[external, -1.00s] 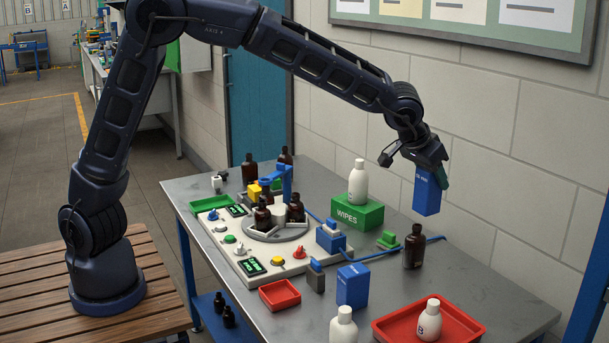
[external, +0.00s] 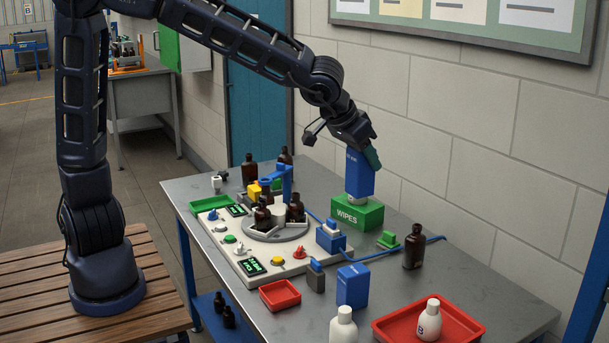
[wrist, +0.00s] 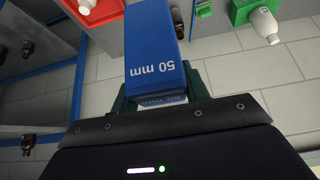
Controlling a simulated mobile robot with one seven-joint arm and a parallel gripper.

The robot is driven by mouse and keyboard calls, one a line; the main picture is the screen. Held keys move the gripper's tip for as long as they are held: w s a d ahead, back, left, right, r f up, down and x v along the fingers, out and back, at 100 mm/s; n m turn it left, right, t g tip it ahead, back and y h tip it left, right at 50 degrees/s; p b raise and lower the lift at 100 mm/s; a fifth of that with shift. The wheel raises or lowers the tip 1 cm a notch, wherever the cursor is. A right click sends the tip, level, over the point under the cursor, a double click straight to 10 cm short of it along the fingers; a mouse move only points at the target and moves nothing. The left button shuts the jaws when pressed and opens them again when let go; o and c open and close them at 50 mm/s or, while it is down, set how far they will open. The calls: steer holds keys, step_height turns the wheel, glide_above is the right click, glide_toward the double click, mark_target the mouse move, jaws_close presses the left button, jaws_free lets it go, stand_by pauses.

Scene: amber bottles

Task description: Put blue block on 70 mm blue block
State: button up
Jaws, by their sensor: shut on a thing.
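My gripper (external: 362,148) is shut on a blue block (external: 360,174) and holds it upright above the table. In the wrist view the held block (wrist: 156,72) reads "50 mm" and sits between my fingers (wrist: 160,102). In the external view it appears in front of or over the green wipes box (external: 357,214); I cannot tell the gap. Another blue block (external: 353,286) stands upright on the table, nearer the front and apart from my gripper. Its label is not readable, so I cannot confirm it is the 70 mm one.
A white bottle (wrist: 263,25) by the green box shows in the wrist view; the held block hides it externally. A brown bottle (external: 413,246), a red tray (external: 462,327) with a white bottle (external: 428,320), a small red tray (external: 280,294) and a control panel (external: 262,262) surround the standing block.

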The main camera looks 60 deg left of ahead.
step_height(320, 180, down, 20)
steer(key=shift+s, duration=0.1)
stand_by(0.6)
steer(key=shift+f, duration=0.15)
steer(key=o, duration=1.1)
steer(key=v, duration=1.2)
